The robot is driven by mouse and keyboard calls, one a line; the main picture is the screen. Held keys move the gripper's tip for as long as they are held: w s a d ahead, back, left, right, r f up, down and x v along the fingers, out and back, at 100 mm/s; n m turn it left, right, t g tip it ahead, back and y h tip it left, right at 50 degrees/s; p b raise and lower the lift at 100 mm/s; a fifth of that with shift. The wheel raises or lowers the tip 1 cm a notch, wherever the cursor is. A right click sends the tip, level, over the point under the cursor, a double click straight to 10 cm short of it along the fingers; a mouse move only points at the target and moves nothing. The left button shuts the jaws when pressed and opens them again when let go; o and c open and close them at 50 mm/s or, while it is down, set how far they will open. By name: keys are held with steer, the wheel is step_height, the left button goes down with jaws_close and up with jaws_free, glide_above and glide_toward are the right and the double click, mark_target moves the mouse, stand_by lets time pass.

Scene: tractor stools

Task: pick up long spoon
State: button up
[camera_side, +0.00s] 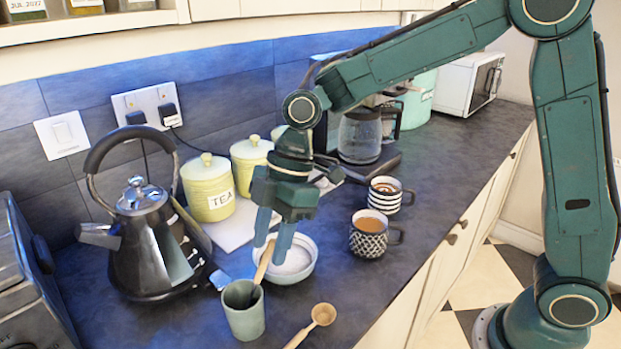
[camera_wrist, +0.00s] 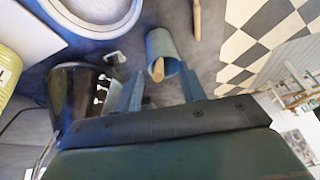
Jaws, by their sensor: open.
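A wooden handle (camera_side: 265,259), seemingly the long spoon's, leans up out of a grey-green cup (camera_side: 243,318) at the front of the counter. Its lower end is hidden in the cup. My gripper (camera_side: 269,248) is open, pointing down, with its fingers close around the handle's upper end in the side view. In the wrist view, the handle's end (camera_wrist: 158,70) lies between the fingers of the gripper (camera_wrist: 160,88), with the cup (camera_wrist: 161,46) beyond. I cannot tell whether a finger touches it. A second wooden spoon (camera_side: 316,322) lies on the counter right of the cup.
A bowl of white contents (camera_side: 300,277) stands right behind the cup. A metal kettle (camera_side: 150,245) is at left, and two patterned mugs (camera_side: 368,240) stand at right. Yellow canisters (camera_side: 207,190) line the back. The counter's front edge is close to the loose spoon.

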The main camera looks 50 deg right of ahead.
mark_target(260, 281)
steer(key=shift+x, duration=1.9)
steer(key=shift+w, duration=0.1)
steer(key=shift+c, duration=0.4)
jaws_close()
